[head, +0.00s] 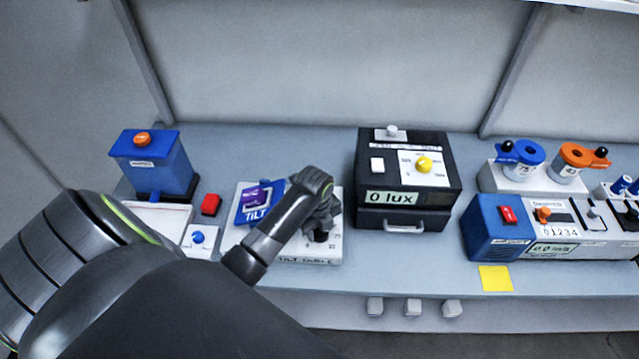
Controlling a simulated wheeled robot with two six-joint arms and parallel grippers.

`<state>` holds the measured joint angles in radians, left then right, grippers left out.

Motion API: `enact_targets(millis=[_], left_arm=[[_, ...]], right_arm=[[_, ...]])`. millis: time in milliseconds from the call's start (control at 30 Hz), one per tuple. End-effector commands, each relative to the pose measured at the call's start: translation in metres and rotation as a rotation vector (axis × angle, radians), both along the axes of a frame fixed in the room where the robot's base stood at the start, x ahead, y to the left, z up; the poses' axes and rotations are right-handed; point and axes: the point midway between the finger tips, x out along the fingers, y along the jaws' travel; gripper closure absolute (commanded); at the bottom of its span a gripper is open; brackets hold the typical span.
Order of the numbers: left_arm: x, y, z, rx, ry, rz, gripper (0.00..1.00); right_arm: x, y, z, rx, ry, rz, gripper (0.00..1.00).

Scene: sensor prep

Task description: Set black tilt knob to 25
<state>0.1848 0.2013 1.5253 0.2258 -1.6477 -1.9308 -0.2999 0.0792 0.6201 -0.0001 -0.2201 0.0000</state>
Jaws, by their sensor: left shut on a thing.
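The black tilt knob (320,237) stands on the white tilt base (318,252), on its right part. My left gripper (322,224) reaches down over the knob from above and is shut on it. The gripper and wrist hide most of the knob and much of its scale, so I cannot read its setting. A blue plate (252,214) marked TILT, with a purple piece on it, sits at the left of the same base. My right gripper is not in view.
A blue box (153,163) with an orange knob, a red switch (210,205) and a blue button (198,237) lie to the left. A black box (390,209) reading 0 lux stands close on the right. A yellow note (494,278) lies at the table's front edge.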

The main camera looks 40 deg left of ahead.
Motion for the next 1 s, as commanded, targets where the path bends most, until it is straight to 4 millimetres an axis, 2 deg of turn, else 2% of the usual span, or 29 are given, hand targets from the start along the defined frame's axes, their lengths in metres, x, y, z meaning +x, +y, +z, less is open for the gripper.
enact_targets(millis=[567, 600, 733, 1000], left_arm=[[0.0003, 0.0001, 0.0002, 0.000, -0.001, -0.033, 0.81], [0.0003, 0.0001, 0.0001, 0.000, -0.001, -0.033, 0.55], [0.0003, 0.0001, 0.0002, 0.000, -0.001, -0.033, 0.38], [0.0003, 0.0001, 0.0003, 0.000, 0.000, -0.033, 0.36]], right_arm=[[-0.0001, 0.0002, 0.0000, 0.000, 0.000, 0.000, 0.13], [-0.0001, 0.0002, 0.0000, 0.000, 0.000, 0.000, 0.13], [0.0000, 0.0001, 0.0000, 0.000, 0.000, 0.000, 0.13], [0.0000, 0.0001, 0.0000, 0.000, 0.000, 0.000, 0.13]])
